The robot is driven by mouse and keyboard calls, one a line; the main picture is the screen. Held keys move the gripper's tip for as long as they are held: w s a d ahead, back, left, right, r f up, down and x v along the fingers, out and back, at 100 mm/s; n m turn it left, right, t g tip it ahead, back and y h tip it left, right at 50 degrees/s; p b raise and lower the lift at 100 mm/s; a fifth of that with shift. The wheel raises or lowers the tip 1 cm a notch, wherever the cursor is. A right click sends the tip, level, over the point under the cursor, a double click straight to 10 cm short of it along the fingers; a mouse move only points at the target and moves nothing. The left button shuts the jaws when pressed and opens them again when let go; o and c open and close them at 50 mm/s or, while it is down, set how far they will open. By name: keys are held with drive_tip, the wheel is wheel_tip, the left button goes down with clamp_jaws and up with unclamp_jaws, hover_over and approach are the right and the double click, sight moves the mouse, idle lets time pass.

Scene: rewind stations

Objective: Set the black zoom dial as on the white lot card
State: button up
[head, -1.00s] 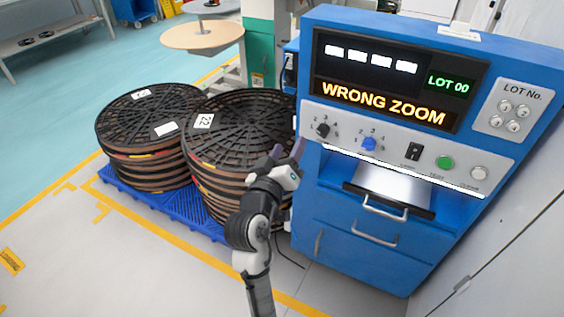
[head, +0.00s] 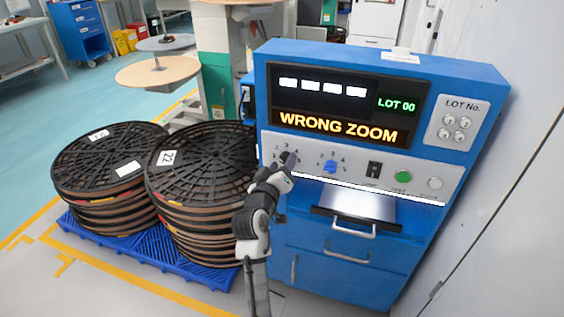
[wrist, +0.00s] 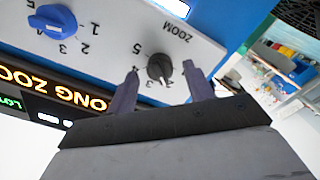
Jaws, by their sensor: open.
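The black zoom dial (wrist: 160,68) sits on the grey panel of the blue machine, beside the printed word ZOOM and numbers, with 5 and 4 readable. Its exact setting I cannot tell. My gripper (wrist: 160,72) is open, with one finger on each side of the dial; I cannot tell whether they touch it. In the head view my gripper (head: 287,162) covers most of the dial. A white card (head: 400,55), perhaps the lot card, lies on top of the machine; its writing is too small to read. The display (head: 338,127) reads WRONG ZOOM and LOT 00.
A blue dial (head: 330,167) is close to the right of the black one, then a black switch (head: 374,169), a green button (head: 403,176) and a white button (head: 435,183). A drawer handle (head: 345,225) sticks out below. Stacked reels (head: 200,160) stand left on a blue pallet (head: 140,247).

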drive_tip(key=shift+w+d, duration=0.1)
drive_tip(key=shift+w, duration=0.3)
drive_tip(key=shift+c, duration=0.4)
drive_tip(key=c, duration=0.9)
drive_tip(key=shift+f+m+b, duration=0.1)
drive_tip(key=shift+m+b, duration=0.2)
drive_tip(key=shift+b, duration=0.15)
drive_tip(key=shift+m+b, duration=0.3)
drive_tip(key=m+b, duration=0.7)
drive_tip(key=m, duration=0.1)
drive_tip(key=shift+m, duration=0.3)
